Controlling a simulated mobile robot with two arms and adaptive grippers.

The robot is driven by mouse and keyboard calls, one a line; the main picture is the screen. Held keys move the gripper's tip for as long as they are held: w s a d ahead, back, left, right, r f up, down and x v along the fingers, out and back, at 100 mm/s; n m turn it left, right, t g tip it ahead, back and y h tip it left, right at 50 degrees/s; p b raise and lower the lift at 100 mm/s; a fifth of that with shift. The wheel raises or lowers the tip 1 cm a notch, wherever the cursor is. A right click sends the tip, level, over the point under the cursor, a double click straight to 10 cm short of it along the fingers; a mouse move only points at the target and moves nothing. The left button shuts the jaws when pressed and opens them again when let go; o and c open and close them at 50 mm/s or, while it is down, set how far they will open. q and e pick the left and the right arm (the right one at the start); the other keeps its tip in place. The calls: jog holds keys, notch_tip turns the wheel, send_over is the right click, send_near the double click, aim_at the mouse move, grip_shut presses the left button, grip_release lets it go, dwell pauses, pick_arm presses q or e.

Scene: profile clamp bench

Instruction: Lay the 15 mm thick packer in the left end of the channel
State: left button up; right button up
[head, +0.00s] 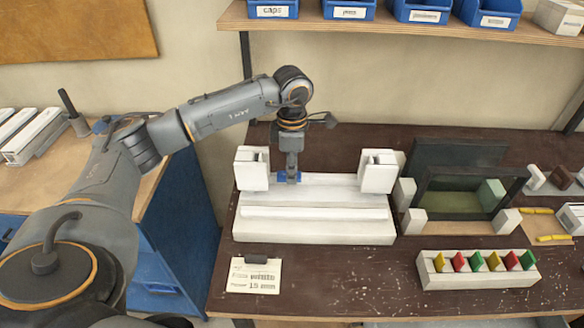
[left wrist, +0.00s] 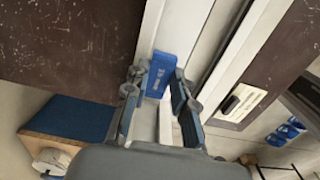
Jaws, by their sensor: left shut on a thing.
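The white channel (head: 315,228) lies along the bench between two white clamp blocks, a left one (head: 250,169) and a right one (head: 376,172). My left gripper (head: 291,174) points down over the back of the channel, just right of the left clamp block. It is shut on a blue packer (head: 281,177), which also shows between the fingers in the left wrist view (left wrist: 162,70). The packer is at the channel's left part; I cannot tell whether it touches the channel floor. My right gripper is not in view.
A card marked 15 (head: 253,276) lies in front of the channel. A white rack (head: 480,281) with several coloured pieces stands at front right. A dark frame (head: 458,195) stands right of the channel. Blue bins (head: 348,10) line the shelf above. The bench front middle is clear.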

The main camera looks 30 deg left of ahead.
pick_arm(q)
jog(key=shift+f+b, duration=0.55)
jog(key=shift+f, duration=0.35)
jog(key=o, duration=0.9)
jog(key=shift+r, duration=0.1)
jog(key=shift+c, duration=0.2)
jog(key=shift+r+p, duration=2.6)
jog(key=shift+r, duration=1.45)
jog(key=shift+f, duration=0.1)
